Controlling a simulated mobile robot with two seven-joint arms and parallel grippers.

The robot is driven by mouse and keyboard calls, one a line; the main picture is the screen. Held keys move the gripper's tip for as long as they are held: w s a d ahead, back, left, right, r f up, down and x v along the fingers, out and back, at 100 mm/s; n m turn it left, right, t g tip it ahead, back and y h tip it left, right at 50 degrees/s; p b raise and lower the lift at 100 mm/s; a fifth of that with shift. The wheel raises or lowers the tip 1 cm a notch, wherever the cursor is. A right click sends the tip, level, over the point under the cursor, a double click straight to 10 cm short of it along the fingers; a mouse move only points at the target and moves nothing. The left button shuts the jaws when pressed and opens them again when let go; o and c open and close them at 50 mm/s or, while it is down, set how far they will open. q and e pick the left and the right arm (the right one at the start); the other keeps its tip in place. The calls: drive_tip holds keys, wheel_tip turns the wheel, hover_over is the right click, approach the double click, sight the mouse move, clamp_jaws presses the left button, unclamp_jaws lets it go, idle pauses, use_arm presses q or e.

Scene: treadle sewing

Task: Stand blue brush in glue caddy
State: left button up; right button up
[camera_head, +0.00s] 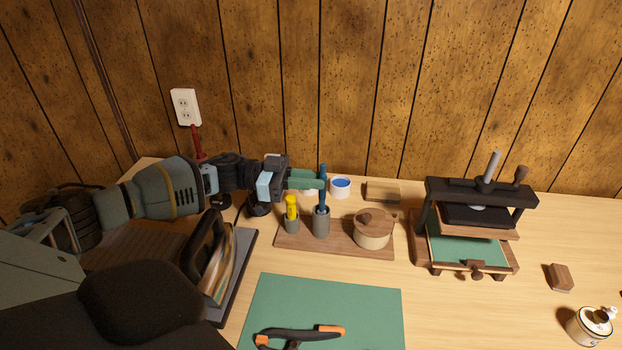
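The glue caddy (348,246) is a wooden board bearing two grey cups and a round lidded pot. The blue brush (323,201) is upright at the right grey cup (321,225), its lower end hidden in the cup. My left gripper (316,180) reaches in from the left above the caddy. Its teal fingers meet the upper handle of the blue brush and look shut on it. A yellow brush (291,208) stands in the left grey cup (291,225). The lidded pot (371,232) sits at the caddy's right end. My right gripper is not in view.
A blue-topped white tub (340,187) and a small wooden block (382,192) stand behind the caddy. A press (480,215) is at the right. A green mat (340,301) with an orange-handled tool (300,334) lies in front. A dark-handled rack (218,262) stands left.

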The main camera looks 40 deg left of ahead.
use_arm(q)
drive_tip(key=o, duration=0.5)
drive_tip(key=b+v, duration=0.1)
drive_tip(key=v, duration=0.6)
drive_tip(key=shift+s+a, duration=0.2)
drive_tip(key=shift+a, duration=0.15)
idle(0.8)
